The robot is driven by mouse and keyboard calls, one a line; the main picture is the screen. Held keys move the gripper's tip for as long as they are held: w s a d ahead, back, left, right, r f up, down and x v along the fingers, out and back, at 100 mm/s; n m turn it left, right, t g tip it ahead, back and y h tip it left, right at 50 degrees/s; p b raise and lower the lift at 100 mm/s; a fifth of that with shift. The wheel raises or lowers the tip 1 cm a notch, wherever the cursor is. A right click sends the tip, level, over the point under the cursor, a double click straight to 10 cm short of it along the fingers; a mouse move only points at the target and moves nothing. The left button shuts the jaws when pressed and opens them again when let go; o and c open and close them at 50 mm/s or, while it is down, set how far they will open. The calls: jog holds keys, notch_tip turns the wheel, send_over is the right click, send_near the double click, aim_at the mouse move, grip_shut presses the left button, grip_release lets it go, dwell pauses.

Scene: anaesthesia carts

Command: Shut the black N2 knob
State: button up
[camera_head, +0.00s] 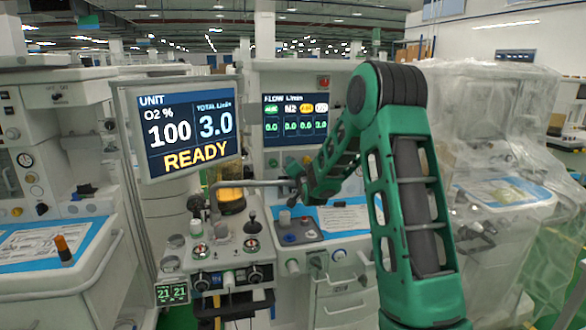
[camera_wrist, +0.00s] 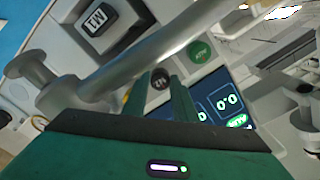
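The black N2 knob (camera_wrist: 160,79) is in the wrist view, at the tips of my gripper's green fingers. My gripper (camera_wrist: 161,92) has its fingers apart, one on each side of the knob's line; I cannot tell whether they touch it. In the head view my gripper (camera_head: 303,188) is in front of the cart's knob panel, and I cannot make out the black knob there. The flow screen (camera_head: 295,118) above reads 0.0 under N2 and 3.0 in the last column.
A green knob (camera_wrist: 201,51) is close beside the black one. A grey metal pipe (camera_wrist: 150,58) crosses close to my fingers; it also shows in the head view (camera_head: 250,183). A READY monitor (camera_head: 185,130) stands left. A plastic-covered cart (camera_head: 490,150) stands right.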

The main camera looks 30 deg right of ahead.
jog(key=o, duration=0.4)
jog(key=shift+s+d, duration=0.1)
jog(key=shift+c, duration=0.2)
jog(key=v, duration=1)
jog(key=shift+s+a, duration=0.2)
jog(key=shift+s, duration=0.1)
